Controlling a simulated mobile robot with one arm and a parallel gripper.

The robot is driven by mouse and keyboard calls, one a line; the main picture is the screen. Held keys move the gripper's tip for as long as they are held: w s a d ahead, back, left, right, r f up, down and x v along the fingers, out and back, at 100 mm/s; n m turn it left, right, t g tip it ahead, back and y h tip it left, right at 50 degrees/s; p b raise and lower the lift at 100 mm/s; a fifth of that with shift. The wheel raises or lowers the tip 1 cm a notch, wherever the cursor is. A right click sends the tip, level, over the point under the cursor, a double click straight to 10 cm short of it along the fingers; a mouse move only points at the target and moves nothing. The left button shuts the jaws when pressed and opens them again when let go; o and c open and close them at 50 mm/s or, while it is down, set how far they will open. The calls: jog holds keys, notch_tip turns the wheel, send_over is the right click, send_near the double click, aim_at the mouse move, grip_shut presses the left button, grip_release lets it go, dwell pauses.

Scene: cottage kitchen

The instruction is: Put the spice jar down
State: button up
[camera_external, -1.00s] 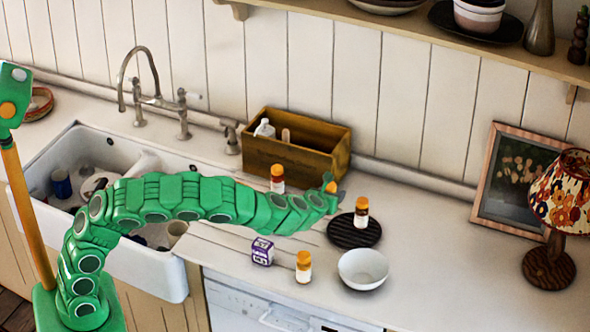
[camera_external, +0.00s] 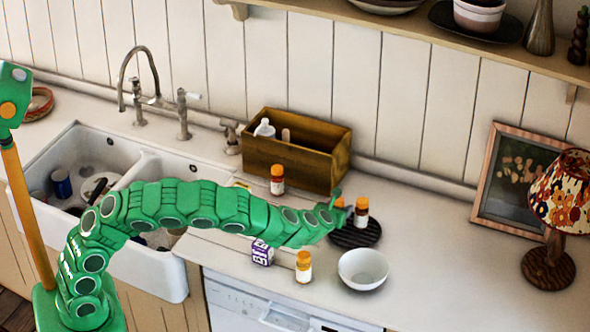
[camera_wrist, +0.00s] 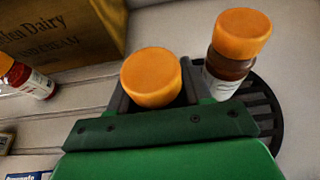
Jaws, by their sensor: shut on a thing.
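My gripper (camera_external: 338,209) is shut on a spice jar with an orange cap (camera_wrist: 151,77); in the external view only a bit of this cap (camera_external: 339,202) shows past the green fingers. The held jar's body is hidden. A second orange-capped jar (camera_external: 361,212) stands on the round black trivet (camera_external: 350,240), just right of my gripper. The wrist view shows that jar (camera_wrist: 228,68) close to the right of the held one, with the slatted trivet (camera_wrist: 262,108) under it. I cannot tell whether the held jar touches anything below.
A wooden crate (camera_external: 290,160) stands behind, with another jar (camera_external: 277,181) before it. The sink (camera_external: 150,265) is left; counter right of the bowl is clear.

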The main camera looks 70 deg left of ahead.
jog(key=shift+f, duration=0.1)
jog(key=o, duration=0.9)
jog(key=shift+o, duration=0.2)
jog(key=shift+s+d+r, duration=0.1)
jog(key=shift+r, duration=0.1)
jog(key=v, duration=1.1)
jog(key=shift+s+d, duration=0.25)
